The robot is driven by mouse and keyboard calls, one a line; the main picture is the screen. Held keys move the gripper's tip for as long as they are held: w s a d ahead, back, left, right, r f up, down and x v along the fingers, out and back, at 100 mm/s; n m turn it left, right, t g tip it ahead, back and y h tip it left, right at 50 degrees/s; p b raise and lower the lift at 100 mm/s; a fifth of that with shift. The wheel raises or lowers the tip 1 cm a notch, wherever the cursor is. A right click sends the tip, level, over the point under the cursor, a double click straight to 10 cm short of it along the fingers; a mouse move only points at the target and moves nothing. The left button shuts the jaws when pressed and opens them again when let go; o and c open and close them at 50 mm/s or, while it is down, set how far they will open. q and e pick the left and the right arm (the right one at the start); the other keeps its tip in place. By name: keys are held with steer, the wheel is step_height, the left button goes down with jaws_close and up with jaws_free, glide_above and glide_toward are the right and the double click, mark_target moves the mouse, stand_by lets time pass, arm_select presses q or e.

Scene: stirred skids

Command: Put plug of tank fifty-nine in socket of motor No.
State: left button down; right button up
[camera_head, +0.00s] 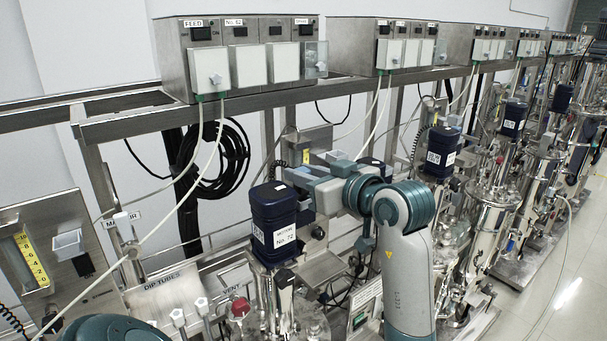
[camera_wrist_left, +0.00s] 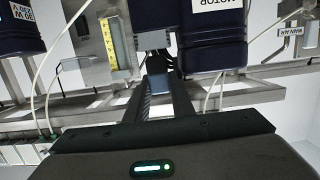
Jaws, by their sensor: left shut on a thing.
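My left gripper (camera_head: 300,182) reaches leftward behind a dark blue motor (camera_head: 273,205) with a white label that reads MOTOR No. 72. In the left wrist view its dark fingers (camera_wrist_left: 157,88) are shut on a small blue-grey piece (camera_wrist_left: 160,84), which looks like a plug. Dark ribbed strands and a grey block (camera_wrist_left: 155,40) show just beyond the fingertips. I cannot tell whether the piece touches the block. Dark blue housings (camera_wrist_left: 212,45) stand beside it, one with a MOTOR label. No tank number is readable. My right gripper is not in view.
Coiled black cable (camera_head: 222,160) hangs behind. More motors (camera_head: 440,150) and steel tanks line up to the right.

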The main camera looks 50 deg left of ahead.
arm_select(q)
steer(key=shift+f+b, duration=0.3)
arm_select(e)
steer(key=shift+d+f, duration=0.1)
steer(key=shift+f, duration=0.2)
arm_select(q)
steer(key=shift+r, duration=0.35)
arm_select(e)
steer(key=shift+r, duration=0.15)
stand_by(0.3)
arm_select(q)
steer(key=c, duration=1.5)
jaws_free()
steer(key=shift+o, duration=0.2)
